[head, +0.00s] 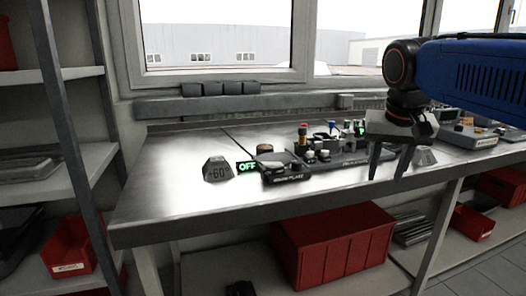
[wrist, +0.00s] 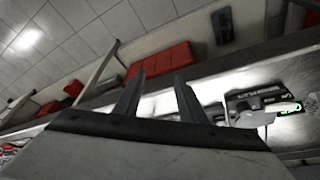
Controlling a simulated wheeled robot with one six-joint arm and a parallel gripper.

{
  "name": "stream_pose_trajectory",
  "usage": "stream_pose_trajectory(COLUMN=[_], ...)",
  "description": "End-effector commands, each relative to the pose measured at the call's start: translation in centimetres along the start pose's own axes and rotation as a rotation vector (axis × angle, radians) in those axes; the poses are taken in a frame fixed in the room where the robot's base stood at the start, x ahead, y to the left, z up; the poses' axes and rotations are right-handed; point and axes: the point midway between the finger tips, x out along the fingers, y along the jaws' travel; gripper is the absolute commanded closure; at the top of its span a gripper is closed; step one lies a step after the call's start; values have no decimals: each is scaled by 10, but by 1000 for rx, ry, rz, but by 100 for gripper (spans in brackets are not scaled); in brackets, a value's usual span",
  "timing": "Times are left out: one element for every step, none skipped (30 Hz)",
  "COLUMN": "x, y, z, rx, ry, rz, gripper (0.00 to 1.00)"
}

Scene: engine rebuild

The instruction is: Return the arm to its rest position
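My gripper (head: 389,160) hangs at the front edge of the metal workbench (head: 160,205) in the head view, fingers pointing down. Its two fingers are apart with nothing between them. In the wrist view the gripper (wrist: 157,85) also shows spread, empty fingers, with the bench edge and floor beyond. My blue arm reaches in from the right above the bench.
On the bench stand a grey block marked 60° (head: 218,170), a green OFF display (head: 247,168), a dark labelled plate (head: 285,172) and several small parts. Red bins (head: 335,245) sit below. A shelf rack (head: 75,130) stands left. The bench's left front is clear.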

Motion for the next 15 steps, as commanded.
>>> stream_pose_trajectory(x=[9, 16, 24, 30, 37, 47, 54, 61, 71, 78, 86, 96, 104, 111, 120], y=[7, 10, 14, 17, 19, 23, 26, 28, 31, 34, 36, 39, 41, 42, 45], z=[20, 30, 44, 55, 66, 81, 92, 103, 118, 129, 140, 154, 165, 175, 187], rx=[-19, -34, -52, -65, -79, -97, -110, -123, -139, -151, -165, -180, -190, -201, -213], ry=[1, 4, 5, 8, 10, 12, 15, 17, 21, 24, 27, 32, 35, 38, 42], rz=[-10, -16, -24, -31, -38, -45, -51, -57, -65, -71, -76, -83, -88, -93, -97], gripper=[63, 63, 63, 63, 63, 63, 63, 63, 63, 63, 63, 63, 63, 63, 63])
